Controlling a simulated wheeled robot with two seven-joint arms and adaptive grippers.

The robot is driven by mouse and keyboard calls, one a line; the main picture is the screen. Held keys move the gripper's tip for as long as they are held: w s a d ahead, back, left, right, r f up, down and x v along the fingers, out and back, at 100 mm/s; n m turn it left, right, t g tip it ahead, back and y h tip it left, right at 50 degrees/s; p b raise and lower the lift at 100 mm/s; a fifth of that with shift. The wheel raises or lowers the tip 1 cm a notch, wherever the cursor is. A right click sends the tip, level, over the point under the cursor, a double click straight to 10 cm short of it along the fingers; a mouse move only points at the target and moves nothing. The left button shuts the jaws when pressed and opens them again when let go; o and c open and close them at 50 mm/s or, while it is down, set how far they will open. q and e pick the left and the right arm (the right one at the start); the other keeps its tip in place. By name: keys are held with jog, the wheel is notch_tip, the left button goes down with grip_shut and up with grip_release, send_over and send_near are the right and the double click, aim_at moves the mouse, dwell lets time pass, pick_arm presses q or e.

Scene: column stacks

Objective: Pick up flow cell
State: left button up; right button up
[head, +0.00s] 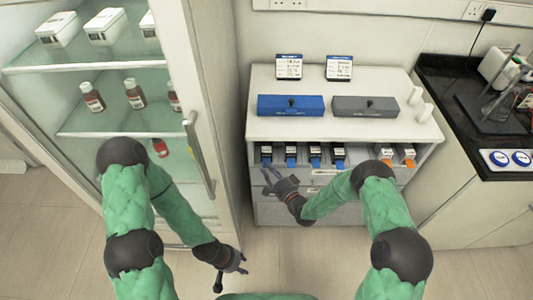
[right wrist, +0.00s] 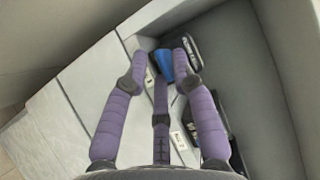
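A row of small dark-and-white cartridges with blue front ends (head: 290,157), probably the flow cells, sits in the open shelf under the white cabinet top. Two white cartridges with orange front ends (head: 408,158) sit at the right of the same row. My right gripper (head: 269,181) is in front of the left end of the row, fingers spread. In the right wrist view its fingers reach toward a dark piece with a blue end (right wrist: 165,62); the fingers stand apart, and I cannot tell whether they touch it. My left gripper (head: 232,277) hangs low over the floor, empty, fingers apart.
A blue box (head: 290,105) and a grey box (head: 366,106) lie on the cabinet top (head: 345,127), with two label signs behind. An open fridge (head: 110,95) with bottles and white boxes stands left. A black bench (head: 450,95) with equipment stands right.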

jog(key=shift+w+a, duration=0.25)
jog(key=shift+w, duration=0.2)
grip_shut()
jog(key=shift+r, duration=0.1)
